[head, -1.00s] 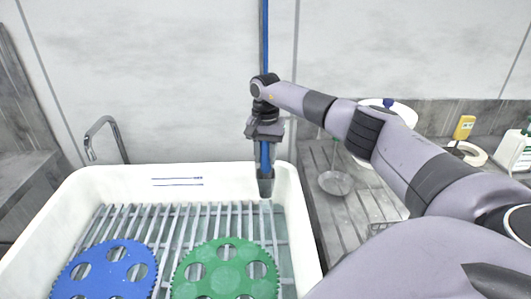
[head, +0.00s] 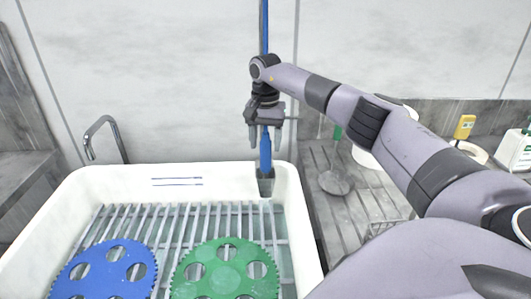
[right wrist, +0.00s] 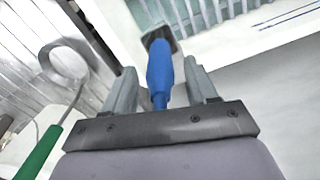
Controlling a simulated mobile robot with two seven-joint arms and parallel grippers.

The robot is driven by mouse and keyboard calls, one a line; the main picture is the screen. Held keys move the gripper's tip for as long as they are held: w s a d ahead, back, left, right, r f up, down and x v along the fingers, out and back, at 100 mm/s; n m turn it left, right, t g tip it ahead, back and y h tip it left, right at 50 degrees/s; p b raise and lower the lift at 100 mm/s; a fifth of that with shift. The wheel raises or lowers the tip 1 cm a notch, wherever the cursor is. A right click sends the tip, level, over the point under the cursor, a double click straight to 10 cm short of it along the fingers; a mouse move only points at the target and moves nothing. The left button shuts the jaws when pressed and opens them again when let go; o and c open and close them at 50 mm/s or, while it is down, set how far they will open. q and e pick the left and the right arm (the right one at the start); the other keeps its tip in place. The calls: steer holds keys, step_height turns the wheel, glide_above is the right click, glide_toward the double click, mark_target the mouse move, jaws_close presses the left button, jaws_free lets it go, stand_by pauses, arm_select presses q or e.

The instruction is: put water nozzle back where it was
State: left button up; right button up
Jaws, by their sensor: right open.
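The water nozzle (head: 265,160) hangs upright on a blue hose (head: 264,30) over the back right of the white sink (head: 80,182). It has a blue body and a dark grey tip. My right gripper (head: 265,144) is open with one finger on each side of the nozzle's upper part. In the right wrist view the blue nozzle (right wrist: 160,72) stands between the two spread fingers, with gaps beside it. My left gripper is not in view.
A blue platen (head: 125,275) and a green platen (head: 225,275) lie on the sink's metal rack. A chrome faucet (head: 104,130) stands at the back left. A round-headed tool with a green handle (head: 337,133) and a yellow item (head: 464,127) are on the right counter.

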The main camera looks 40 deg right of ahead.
step_height(320, 180, up, 8)
stand_by(0.8)
